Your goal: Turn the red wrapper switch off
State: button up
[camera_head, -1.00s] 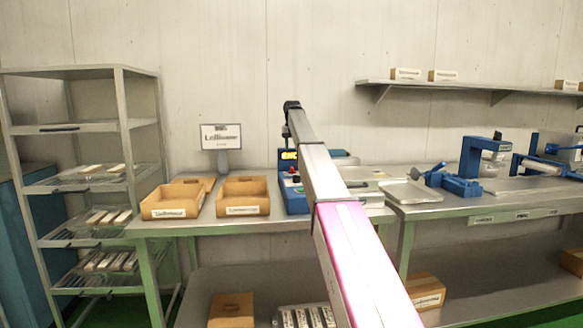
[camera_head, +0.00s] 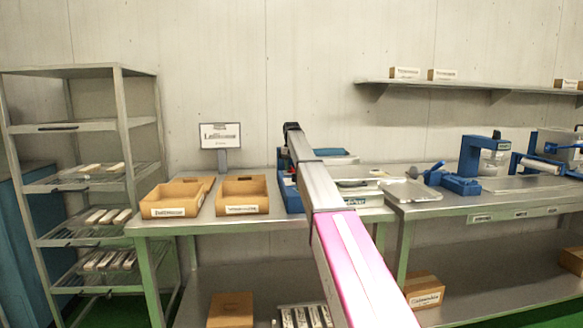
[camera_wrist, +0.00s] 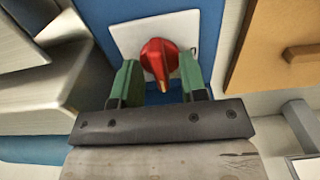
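The red wrapper switch (camera_wrist: 160,62) is a red rotary knob on a white plate (camera_wrist: 128,34), set on the blue wrapper body (camera_wrist: 93,12) in the wrist view. My gripper (camera_wrist: 158,76) is open, with one green finger on each side of the knob. Small gaps seem to show between fingers and knob; contact is unclear. In the head view the blue wrapper (camera_head: 290,194) stands on the bench, mostly hidden behind my arm. The switch and my gripper are hidden there.
Two cardboard trays, one at left (camera_head: 172,212) and one nearer the wrapper (camera_head: 241,209), stand left of the wrapper with a small sign (camera_head: 220,137) behind. A metal tray (camera_head: 408,193) and blue machine (camera_head: 462,185) stand right. A brown box (camera_wrist: 275,45) is close in the wrist view.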

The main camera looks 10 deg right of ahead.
grip_shut()
jog(key=shift+n, duration=0.3)
jog(key=n, duration=0.3)
jog(key=shift+n, duration=0.4)
jog(key=n, duration=0.9)
jog(key=shift+n, duration=2.2)
